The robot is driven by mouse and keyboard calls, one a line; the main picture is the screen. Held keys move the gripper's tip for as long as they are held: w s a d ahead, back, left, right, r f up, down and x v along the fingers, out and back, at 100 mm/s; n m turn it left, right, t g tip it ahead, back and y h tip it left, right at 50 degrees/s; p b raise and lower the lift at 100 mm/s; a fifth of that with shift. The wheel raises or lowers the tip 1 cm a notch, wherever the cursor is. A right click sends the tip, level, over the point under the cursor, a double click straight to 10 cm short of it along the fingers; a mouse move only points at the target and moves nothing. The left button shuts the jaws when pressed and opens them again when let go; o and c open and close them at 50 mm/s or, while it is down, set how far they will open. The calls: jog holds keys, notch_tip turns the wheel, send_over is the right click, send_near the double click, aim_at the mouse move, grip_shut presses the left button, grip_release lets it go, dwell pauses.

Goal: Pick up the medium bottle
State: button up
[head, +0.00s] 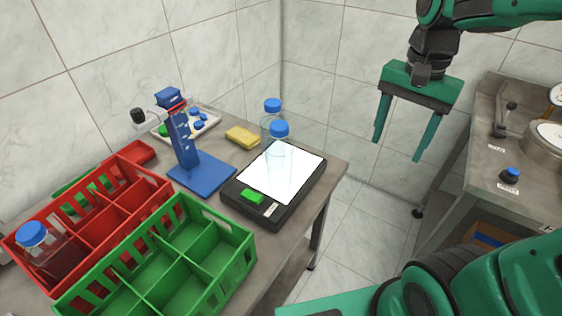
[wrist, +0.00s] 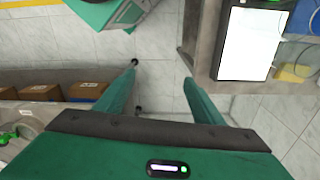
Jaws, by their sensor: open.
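Three clear bottles with blue caps show in the head view; I cannot tell for sure which is the medium one. My gripper (head: 398,150) is open and empty, fingers down, over the floor gap to the right of the light box. In the wrist view, nothing is between its fingers (wrist: 159,75).
A green divided crate (head: 205,212) stands at the table's front. A blue stand (head: 188,160), yellow sponge (head: 242,137) and tray of caps (head: 212,116) are behind. Another metal table (head: 485,165) is at right. The floor between the tables is clear.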

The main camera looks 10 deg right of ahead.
jog(key=w+a+r+m, duration=0.35)
jog(key=w+a, duration=0.35)
jog(key=a, duration=0.4)
jog(key=m, duration=0.3)
send_near(279, 140)
jog(key=shift+w+d+f, duration=0.1)
jog(key=shift+w+f, duration=0.15)
jog(key=shift+w, duration=0.3)
jog(key=shift+w+d+f, duration=0.1)
jog(key=shift+w+f, duration=0.15)
jog(key=shift+w, duration=0.3)
jog(key=shift+a+f, duration=0.15)
jog(key=shift+f, duration=0.15)
notch_tip(279, 140, down, 10)
jog(key=shift+s, duration=0.15)
grip_shut()
